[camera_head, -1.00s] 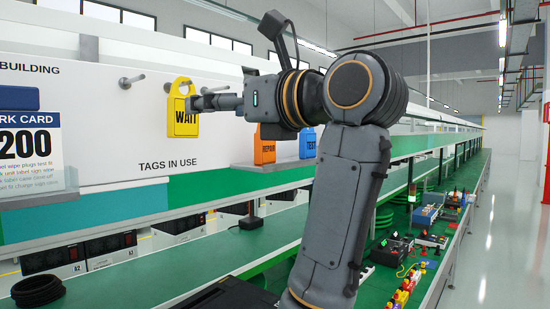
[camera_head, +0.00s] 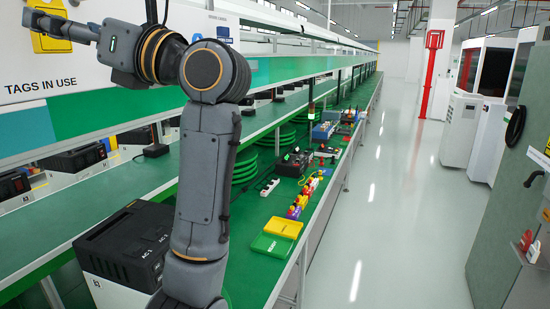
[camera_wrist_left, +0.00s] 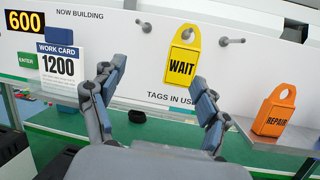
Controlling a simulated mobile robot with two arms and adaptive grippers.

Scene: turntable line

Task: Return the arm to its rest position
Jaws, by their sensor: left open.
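My left gripper (camera_head: 48,25) is at the top left of the head view, in front of the white tag board. Its two fingers stand wide apart and empty in the left wrist view (camera_wrist_left: 160,92). The yellow WAIT tag (camera_wrist_left: 181,62) hangs on a peg on the board, seen beyond and between the fingers, apart from them. The tag (camera_head: 50,43) is partly hidden by the gripper in the head view. My left arm is raised and bent, and its upright link crosses the left of the head view. My right gripper is in neither view.
An orange REPAIR tag (camera_wrist_left: 272,115) stands on a ledge at the right of the wrist view. A work card (camera_wrist_left: 61,70) is at left. Yellow and green trays (camera_head: 283,227) lie on the green bench. A grey cabinet (camera_head: 512,220) stands right; the floor between is clear.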

